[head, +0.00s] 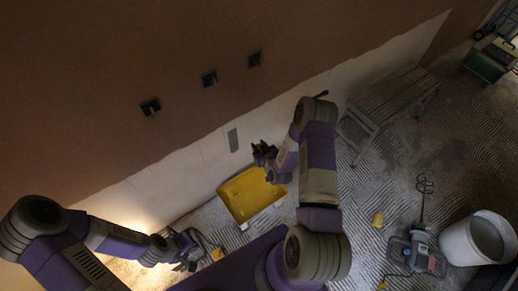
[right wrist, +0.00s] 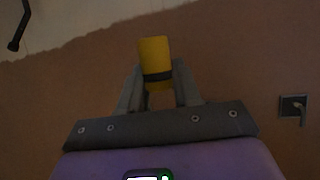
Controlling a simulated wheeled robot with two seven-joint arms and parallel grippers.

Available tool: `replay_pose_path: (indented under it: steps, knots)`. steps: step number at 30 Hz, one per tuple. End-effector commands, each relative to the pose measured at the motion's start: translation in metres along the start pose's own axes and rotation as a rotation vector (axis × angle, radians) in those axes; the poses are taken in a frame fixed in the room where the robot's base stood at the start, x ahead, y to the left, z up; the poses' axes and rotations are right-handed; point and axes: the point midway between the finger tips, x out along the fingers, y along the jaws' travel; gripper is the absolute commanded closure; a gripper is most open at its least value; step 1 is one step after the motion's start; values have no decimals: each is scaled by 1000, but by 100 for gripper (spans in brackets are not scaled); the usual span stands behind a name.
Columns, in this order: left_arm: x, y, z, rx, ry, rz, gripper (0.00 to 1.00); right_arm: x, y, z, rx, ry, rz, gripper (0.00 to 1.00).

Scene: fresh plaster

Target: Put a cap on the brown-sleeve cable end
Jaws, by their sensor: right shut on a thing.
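My right gripper (right wrist: 158,88) is shut on a yellow, rounded piece that looks like a cap (right wrist: 154,52), with a dark band across its lower part. In the head view this gripper (head: 264,152) is in front of the wall, above the yellow tub, and its fingers are small and dark. Three dark wall boxes (head: 150,106) (head: 209,79) (head: 254,60) sit in the brown plaster. One box (right wrist: 293,105) shows at the right of the right wrist view, with a greyish cable end in it. No brown sleeve can be made out. My left gripper (head: 190,252) is low at the left; its fingers are unclear.
A yellow tub (head: 243,197) stands on the floor by the wall. A small yellow piece (head: 217,254) lies near my left gripper. A grey platform (head: 395,92), a mixer (head: 422,198), a white bucket (head: 455,243) and a yellow object (head: 377,220) are at the right.

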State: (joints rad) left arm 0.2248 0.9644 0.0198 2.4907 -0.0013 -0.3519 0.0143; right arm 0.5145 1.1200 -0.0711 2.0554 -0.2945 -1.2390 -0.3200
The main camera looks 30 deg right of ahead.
Motion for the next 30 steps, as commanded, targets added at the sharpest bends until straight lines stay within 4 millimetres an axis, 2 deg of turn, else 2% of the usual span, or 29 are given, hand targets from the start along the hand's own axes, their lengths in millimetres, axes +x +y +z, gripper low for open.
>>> replay_pose_path:
  steps: [30]
  knots:
    - [0,0,0,0,0,0,100,-31,0,-66,-1,2,-1,96]
